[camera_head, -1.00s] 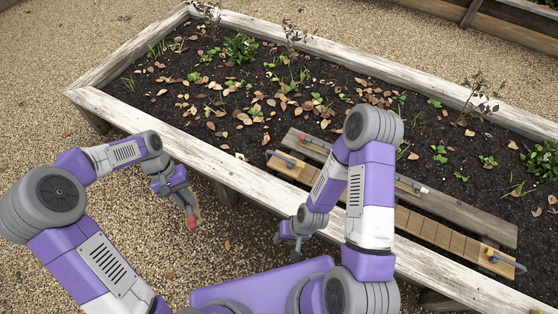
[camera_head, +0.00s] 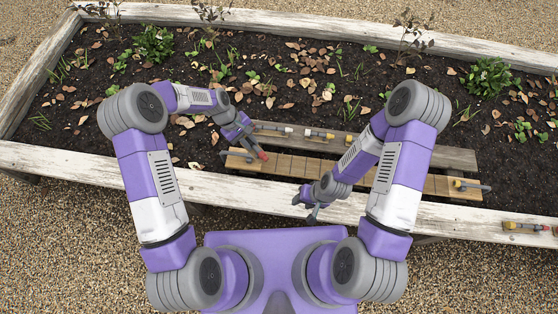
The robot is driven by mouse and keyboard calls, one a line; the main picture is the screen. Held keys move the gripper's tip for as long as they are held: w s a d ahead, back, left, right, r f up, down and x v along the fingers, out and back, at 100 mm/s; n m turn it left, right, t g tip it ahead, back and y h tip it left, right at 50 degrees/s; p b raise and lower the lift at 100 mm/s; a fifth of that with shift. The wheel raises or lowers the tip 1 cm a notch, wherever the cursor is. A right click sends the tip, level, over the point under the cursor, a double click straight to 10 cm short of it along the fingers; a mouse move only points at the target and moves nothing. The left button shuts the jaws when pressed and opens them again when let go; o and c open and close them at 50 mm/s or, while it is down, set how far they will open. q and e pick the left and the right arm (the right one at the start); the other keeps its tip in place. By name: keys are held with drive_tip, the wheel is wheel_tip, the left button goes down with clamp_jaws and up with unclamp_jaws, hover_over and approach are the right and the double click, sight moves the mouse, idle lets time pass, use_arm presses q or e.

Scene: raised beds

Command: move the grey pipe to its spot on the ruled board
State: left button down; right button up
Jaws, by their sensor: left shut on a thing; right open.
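The ruled board (camera_head: 297,166), a tan slatted strip, lies along the near side of the bed. My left gripper (camera_head: 256,147) is shut on a grey pipe with a red end (camera_head: 263,156), just above the left part of the board. The gripper hides most of this pipe, and I cannot tell whether it touches the board. Another grey piece (camera_head: 238,154) lies at the board's left end. A grey piece with a yellow end (camera_head: 470,185) lies at its right end. My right gripper (camera_head: 311,213) is open and empty over the bed's near edge.
Another piece (camera_head: 524,226) lies on the bed's wooden rim (camera_head: 95,164) at right. Soil, leaves and plants fill the bed behind.

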use_arm(q)
drive_tip(key=w+d+f+n+t+b, duration=0.1)
drive_tip(key=d+f+n, duration=0.1)
drive_tip(key=f, duration=0.5)
drive_tip(key=w+d+f+n+t+b, duration=0.1)
drive_tip(key=d+f+n, duration=0.2)
drive_tip(key=f, duration=0.4)
drive_tip(key=w+d+f+n+t+b, duration=0.1)
drive_tip(key=w+d+f+n, duration=0.1)
drive_tip(key=f, duration=0.5)
drive_tip(key=shift+d+n, duration=0.35)
drive_tip(key=shift+n, duration=0.25)
drive_tip(key=shift+r, duration=0.1)
drive_tip(key=shift+f+b, duration=0.3)
drive_tip(key=shift+b, duration=0.1)
drive_tip(key=c, duration=1.1)
unclamp_jaws()
drive_tip(key=shift+r, duration=0.15)
